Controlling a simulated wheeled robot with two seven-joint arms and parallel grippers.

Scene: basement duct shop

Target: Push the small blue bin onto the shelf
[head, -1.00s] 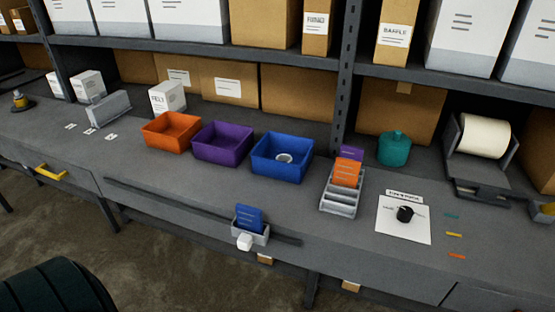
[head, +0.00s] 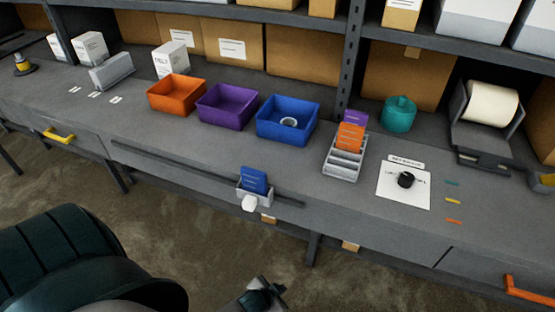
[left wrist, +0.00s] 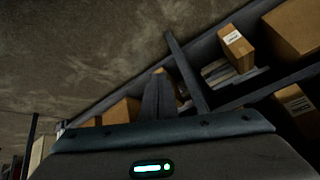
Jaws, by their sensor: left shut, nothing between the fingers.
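The small blue bin (head: 271,128) stands upright on the grey workbench, at the right end of a row of three bins. A small white ring lies inside it. The grey shelf (head: 250,13) runs above the back of the bench. My left gripper (head: 264,294) is at the bottom edge of the head view, low in front of the bench and well apart from the bin. Its fingers show shut and empty in the left wrist view (left wrist: 158,92), where the bin does not show. My right gripper is in neither view.
An orange bin (head: 174,94) and a purple bin (head: 225,108) stand left of the blue bin. A grey card rack (head: 343,165) is on its right. A dark post (head: 350,60) rises behind. A small holder (head: 252,196) with a blue card sits on the bench's front rail.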

